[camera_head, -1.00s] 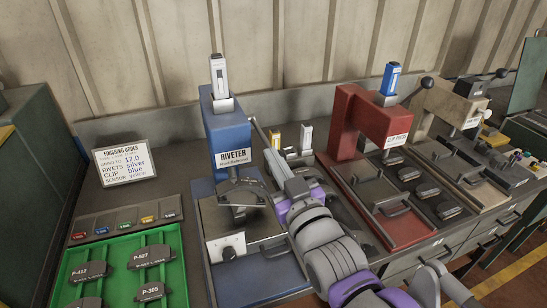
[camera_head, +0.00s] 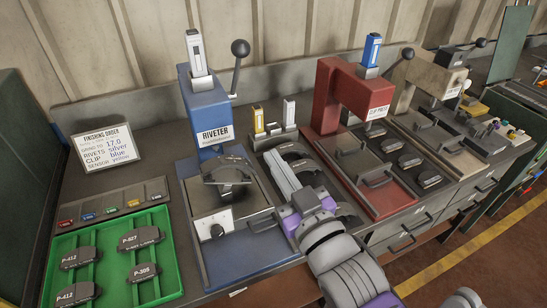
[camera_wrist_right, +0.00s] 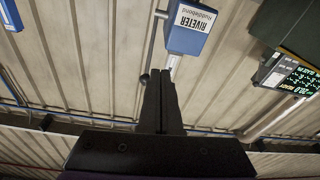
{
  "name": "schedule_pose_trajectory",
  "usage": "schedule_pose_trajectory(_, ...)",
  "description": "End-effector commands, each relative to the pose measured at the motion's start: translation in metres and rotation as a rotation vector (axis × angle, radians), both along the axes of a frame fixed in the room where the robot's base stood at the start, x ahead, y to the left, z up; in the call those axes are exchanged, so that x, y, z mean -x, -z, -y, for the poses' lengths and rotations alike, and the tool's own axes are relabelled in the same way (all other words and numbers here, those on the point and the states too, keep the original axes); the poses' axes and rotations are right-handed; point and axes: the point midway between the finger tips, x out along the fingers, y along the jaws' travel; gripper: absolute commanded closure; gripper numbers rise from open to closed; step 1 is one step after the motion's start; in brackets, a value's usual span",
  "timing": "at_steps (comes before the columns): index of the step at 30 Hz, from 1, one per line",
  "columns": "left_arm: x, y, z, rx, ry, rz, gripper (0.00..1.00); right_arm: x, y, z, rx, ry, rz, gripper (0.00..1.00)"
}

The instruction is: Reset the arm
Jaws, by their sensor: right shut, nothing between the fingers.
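My right gripper (camera_head: 272,158) is shut and empty. It is held over the bench, to the right of the blue riveter (camera_head: 207,110) and left of the red clip press (camera_head: 328,105). In the right wrist view, its two dark fingers (camera_wrist_right: 160,72) are together with nothing between them. The riveter's lever (camera_head: 236,65) stands up with its black knob on top, apart from the gripper. A dark brake shoe (camera_head: 228,175) sits under the riveter head. My left gripper is not in view.
A green tray (camera_head: 172,262) with several labelled shoes lies at the left, below a finishing order sign (camera_head: 107,148). Yellow and white cartridges (camera_head: 258,121) stand behind my gripper. Dark shoes sit at the clip press, with a beige machine (camera_head: 412,82) beyond.

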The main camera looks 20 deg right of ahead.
Motion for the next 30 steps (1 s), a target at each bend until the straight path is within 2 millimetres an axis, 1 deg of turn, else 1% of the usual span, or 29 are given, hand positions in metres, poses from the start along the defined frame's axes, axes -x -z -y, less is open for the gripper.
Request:
schedule_pose_trajectory(5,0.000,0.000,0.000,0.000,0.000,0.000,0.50,0.000,0.000,0.000,0.000,0.000,-0.002,1.00)
schedule_pose_trajectory(8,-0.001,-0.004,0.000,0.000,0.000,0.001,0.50,-0.003,0.010,0.002,-0.001,0.008,-0.045,1.00)
schedule_pose_trajectory(11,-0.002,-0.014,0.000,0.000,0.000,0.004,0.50,-0.009,0.039,0.007,-0.009,0.030,-0.172,1.00)
schedule_pose_trajectory(14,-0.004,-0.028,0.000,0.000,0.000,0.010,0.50,-0.010,0.086,0.015,-0.022,0.063,-0.380,1.00)
schedule_pose_trajectory(15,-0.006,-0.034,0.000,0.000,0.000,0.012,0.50,-0.007,0.108,0.018,-0.028,0.075,-0.475,1.00)
schedule_pose_trajectory(17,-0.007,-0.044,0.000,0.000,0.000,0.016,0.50,0.002,0.139,0.021,-0.038,0.093,-0.619,1.00)
schedule_pose_trajectory(18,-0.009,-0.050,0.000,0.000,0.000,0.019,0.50,0.011,0.158,0.023,-0.045,0.103,-0.711,1.00)
schedule_pose_trajectory(20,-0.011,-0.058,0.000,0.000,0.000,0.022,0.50,0.025,0.183,0.024,-0.056,0.116,-0.840,1.00)
schedule_pose_trajectory(21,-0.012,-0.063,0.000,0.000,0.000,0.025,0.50,0.036,0.197,0.025,-0.061,0.123,-0.920,1.00)
schedule_pose_trajectory(24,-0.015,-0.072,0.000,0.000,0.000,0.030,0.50,0.061,0.223,0.025,-0.075,0.135,-1.082,1.00)
schedule_pose_trajectory(25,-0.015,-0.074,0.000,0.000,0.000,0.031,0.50,0.067,0.229,0.025,-0.077,0.137,-1.119,1.00)
schedule_pose_trajectory(27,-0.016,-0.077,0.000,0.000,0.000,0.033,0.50,0.079,0.238,0.025,-0.082,0.141,-1.185,1.00)
schedule_pose_trajectory(30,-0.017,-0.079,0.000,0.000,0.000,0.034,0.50,0.089,0.245,0.024,-0.084,0.144,-1.236,1.00)
